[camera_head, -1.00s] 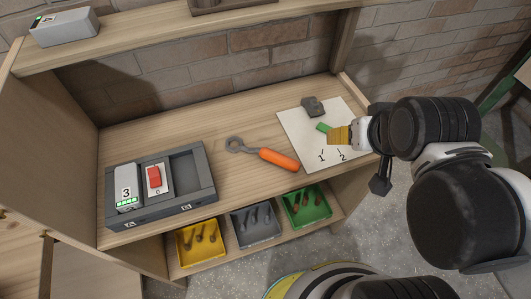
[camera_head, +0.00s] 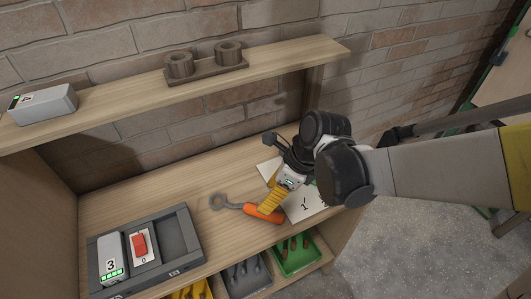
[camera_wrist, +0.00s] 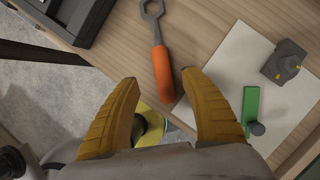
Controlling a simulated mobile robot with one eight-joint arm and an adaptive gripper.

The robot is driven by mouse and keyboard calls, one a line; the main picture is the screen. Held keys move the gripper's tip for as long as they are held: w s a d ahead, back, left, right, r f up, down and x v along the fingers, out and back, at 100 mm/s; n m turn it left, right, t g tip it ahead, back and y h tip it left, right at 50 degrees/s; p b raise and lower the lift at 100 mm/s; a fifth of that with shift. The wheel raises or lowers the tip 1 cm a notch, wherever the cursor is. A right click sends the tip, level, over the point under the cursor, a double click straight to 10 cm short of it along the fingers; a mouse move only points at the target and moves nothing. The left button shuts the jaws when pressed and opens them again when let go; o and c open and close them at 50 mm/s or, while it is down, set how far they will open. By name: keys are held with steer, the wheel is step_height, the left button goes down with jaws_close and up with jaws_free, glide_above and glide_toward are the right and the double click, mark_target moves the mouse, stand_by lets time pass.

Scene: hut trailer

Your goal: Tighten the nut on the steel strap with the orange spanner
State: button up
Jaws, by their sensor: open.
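The orange spanner (camera_head: 264,213) lies on the wooden bench top, its grey head to the left and its orange handle towards the front edge. In the wrist view its handle (camera_wrist: 163,75) points down between my fingertips, with the head at the top edge of the picture. My gripper (camera_head: 266,205) is open and empty, its yellow fingers above the handle. In the wrist view my open gripper (camera_wrist: 160,79) has one finger on each side of the handle's line; whether they touch it I cannot tell. I make out no steel strap or nut.
A white sheet (camera_wrist: 232,55) with a grey block (camera_wrist: 284,62) and a green piece (camera_wrist: 250,104) lies right of the spanner. A grey tray (camera_head: 192,242) stands left. Several bins, including a green one (camera_head: 300,258), sit below. A shelf (camera_head: 120,94) overhangs the back.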

mark_target(256, 207)
steer(key=b+x, duration=0.2)
steer(key=x, duration=0.3)
steer(key=b+x, duration=0.2)
steer(key=x, duration=0.3)
steer(key=shift+w+a+b, duration=0.2)
steer(key=shift+w+b, duration=0.05)
steer(key=shift+b, duration=0.15)
steer(key=shift+r, duration=0.1)
jaws_close()
